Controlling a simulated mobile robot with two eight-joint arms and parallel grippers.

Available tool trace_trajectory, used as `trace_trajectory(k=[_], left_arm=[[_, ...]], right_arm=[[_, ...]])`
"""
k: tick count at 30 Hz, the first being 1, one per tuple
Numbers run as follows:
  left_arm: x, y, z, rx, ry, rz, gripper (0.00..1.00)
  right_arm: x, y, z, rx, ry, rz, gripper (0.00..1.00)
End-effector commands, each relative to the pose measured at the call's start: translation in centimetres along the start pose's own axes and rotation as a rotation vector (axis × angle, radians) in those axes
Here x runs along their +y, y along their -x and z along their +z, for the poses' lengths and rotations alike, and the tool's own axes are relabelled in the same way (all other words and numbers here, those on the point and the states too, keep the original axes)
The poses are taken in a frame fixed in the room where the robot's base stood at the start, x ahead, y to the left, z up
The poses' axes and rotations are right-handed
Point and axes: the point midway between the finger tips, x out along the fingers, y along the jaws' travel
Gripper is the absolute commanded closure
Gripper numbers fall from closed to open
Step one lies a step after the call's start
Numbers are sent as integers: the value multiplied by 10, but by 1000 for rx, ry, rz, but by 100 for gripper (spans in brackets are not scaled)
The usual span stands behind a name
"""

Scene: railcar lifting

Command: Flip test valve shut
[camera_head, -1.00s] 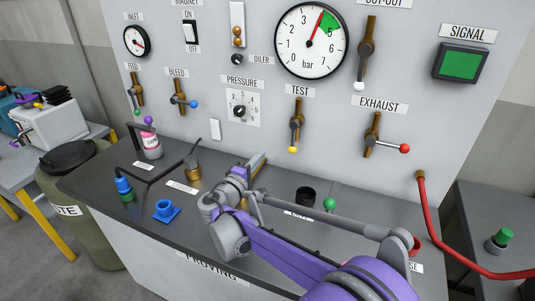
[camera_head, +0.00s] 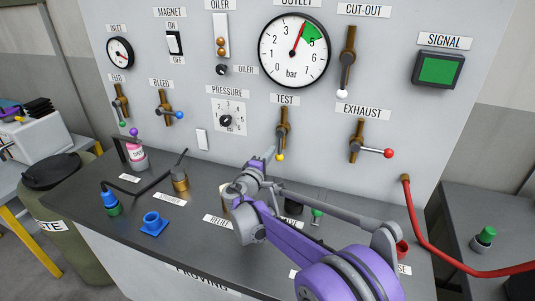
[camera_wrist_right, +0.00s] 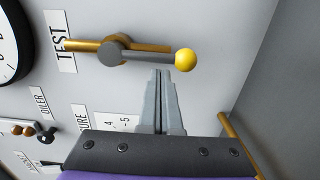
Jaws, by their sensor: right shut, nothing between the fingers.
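The test valve (camera_head: 283,130) is on the panel under the TEST label, with its lever pointing down in line with its brass pipe. The lever ends in a yellow ball (camera_head: 280,157). In the right wrist view the lever (camera_wrist_right: 148,55) and yellow ball (camera_wrist_right: 186,59) lie just beyond my fingertips. My right gripper (camera_head: 270,153) is shut and empty, just left of the ball. In the right wrist view its fingertips (camera_wrist_right: 160,72) are close beside the lever near the ball; I cannot tell whether they touch. My left gripper is not in view.
The exhaust valve (camera_head: 357,142), with a red ball, is to the right. The cut-out valve (camera_head: 348,58) is above it. The bleed valve (camera_head: 165,112) is further left. The bench (camera_head: 185,237) below holds a blue fitting (camera_head: 153,224) and a brass part (camera_head: 180,180).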

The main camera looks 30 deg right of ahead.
Motion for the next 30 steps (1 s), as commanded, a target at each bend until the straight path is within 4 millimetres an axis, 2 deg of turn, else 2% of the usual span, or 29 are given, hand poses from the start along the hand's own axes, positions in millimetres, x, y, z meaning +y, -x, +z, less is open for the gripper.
trace_trajectory(k=[30], left_arm=[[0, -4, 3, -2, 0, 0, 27]], right_arm=[[-3, -1, 10, -2, 155, 8, 100]])
